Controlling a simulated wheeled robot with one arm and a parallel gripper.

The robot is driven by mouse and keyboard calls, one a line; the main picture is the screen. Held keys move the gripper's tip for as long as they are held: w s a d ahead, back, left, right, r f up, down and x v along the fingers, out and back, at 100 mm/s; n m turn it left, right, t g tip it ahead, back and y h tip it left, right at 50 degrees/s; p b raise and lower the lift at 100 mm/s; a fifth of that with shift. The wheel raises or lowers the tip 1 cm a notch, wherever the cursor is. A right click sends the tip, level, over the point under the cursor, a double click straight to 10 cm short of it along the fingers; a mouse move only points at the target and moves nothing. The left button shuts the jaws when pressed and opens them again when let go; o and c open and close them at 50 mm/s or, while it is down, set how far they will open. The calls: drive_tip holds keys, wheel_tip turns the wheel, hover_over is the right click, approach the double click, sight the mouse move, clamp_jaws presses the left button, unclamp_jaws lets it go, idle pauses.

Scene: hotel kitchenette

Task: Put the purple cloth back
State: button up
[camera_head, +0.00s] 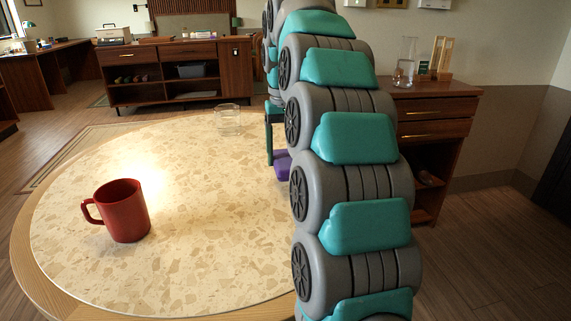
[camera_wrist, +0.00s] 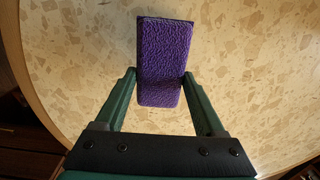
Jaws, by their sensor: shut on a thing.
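The purple cloth (camera_wrist: 165,62) is a folded, textured block held between the two green fingers of my gripper (camera_wrist: 160,88) in the wrist view. My gripper is shut on it, over the round table. In the head view only a small part of the purple cloth (camera_head: 282,166) shows beside my arm, next to a green finger (camera_head: 269,145). My arm hides the rest of it. I cannot tell whether the cloth touches the table.
A red mug (camera_head: 124,211) stands on the left of the round speckled table (camera_head: 215,225). A clear glass (camera_head: 228,120) stands near its far edge. Wooden cabinets (camera_head: 163,75) are behind, and another cabinet (camera_head: 436,110) at right bears a glass carafe (camera_head: 405,62). The table's middle is clear.

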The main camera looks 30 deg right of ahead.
sight(286, 156)
drive_tip(key=shift+w+f, duration=0.1)
drive_tip(key=shift+f, duration=1.65)
drive_tip(key=shift+f, duration=0.1)
drive_tip(key=o, duration=1.3)
